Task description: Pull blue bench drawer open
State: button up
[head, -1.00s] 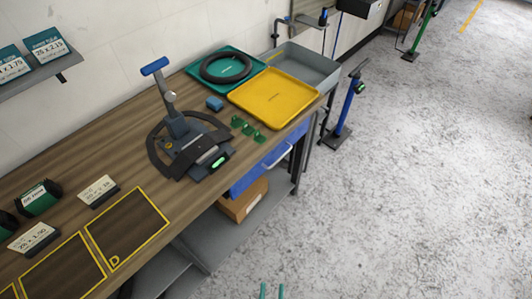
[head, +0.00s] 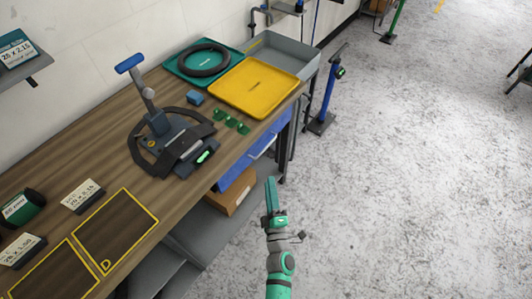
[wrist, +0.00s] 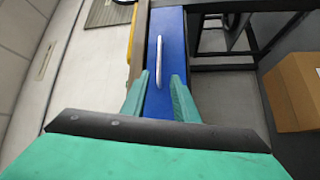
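The blue bench drawer (head: 236,187) is under the right end of the wooden bench, and it looks shut. Its pale bar handle (head: 262,147) runs along its front. In the wrist view the blue drawer front (wrist: 172,28) lies ahead, with the handle (wrist: 158,60) standing upright in the picture. My gripper (head: 270,192) is in front of the drawer, apart from it. In the wrist view my gripper (wrist: 160,92) has its two green fingers apart, with the handle ahead and between them. Nothing is held.
The wooden bench top (head: 90,150) carries a yellow tray (head: 253,88), a green tray (head: 172,66) with a tyre and a clamp stand (head: 158,122). A cardboard box (head: 230,197) sits on the lower shelf beneath the drawer. A blue floor stand (head: 326,100) is to the right.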

jog(key=w+a+r+n, duration=0.1)
jog(key=w, duration=1.2)
jog(key=shift+w+a+r, duration=0.35)
jog(key=shift+w+a, duration=0.05)
jog(key=shift+s+d, duration=0.1)
grip_shut()
jog(key=shift+d, duration=0.2)
dwell(0.6)
